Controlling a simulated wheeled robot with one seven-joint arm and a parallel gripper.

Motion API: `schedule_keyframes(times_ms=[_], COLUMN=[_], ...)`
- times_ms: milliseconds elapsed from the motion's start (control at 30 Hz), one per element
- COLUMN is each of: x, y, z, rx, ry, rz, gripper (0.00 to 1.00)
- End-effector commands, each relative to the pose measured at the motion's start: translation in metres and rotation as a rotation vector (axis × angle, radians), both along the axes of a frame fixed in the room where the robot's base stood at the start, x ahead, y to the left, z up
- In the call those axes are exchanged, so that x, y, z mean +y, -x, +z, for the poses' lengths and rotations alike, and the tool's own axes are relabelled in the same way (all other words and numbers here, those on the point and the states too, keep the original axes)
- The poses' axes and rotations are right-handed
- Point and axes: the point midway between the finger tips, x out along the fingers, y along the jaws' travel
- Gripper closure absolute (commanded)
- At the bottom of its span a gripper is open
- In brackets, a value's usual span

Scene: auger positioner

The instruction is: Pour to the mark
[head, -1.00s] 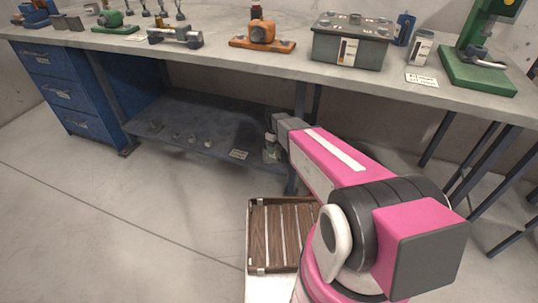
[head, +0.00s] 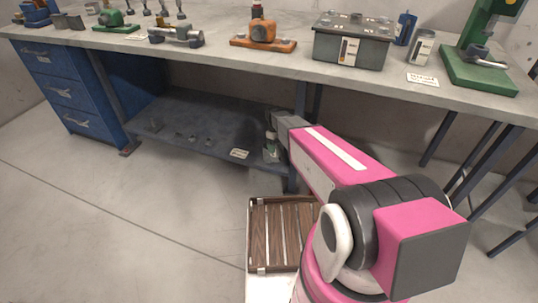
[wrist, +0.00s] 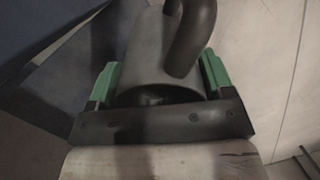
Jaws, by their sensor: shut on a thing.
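My gripper (wrist: 160,82) is shut on a grey round vessel (wrist: 150,50), with a green-padded finger on each side of it. A thick dark curved part, a handle or a spout, rises over the vessel, and its inside is dark. In the head view my gripper (head: 271,146) is low, by the right end of the lower shelf, mostly hidden by my arm. A grey box (head: 330,47) with a pale gauge strip (head: 348,51) on its front stands on the bench above. I cannot tell whether the strip is the mark.
The grey bench top (head: 215,48) overhangs the dark lower shelf (head: 185,110), which holds small parts and a card. A grey labelled can (head: 421,46), a blue bottle (head: 404,28) and a green press (head: 478,72) stand right of the box. A slatted wooden crate (head: 281,236) is below.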

Motion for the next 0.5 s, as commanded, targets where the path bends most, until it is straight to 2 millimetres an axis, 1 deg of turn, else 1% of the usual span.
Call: schedule_keyframes(times_ms=[333,500], x=[0.0,0.0], y=[0.0,-0.0005], z=[0.0004,0.0033], rx=[0.002,0.032], ry=[0.001,0.014], rz=[0.0,0.0], gripper=[0.62,0.62])
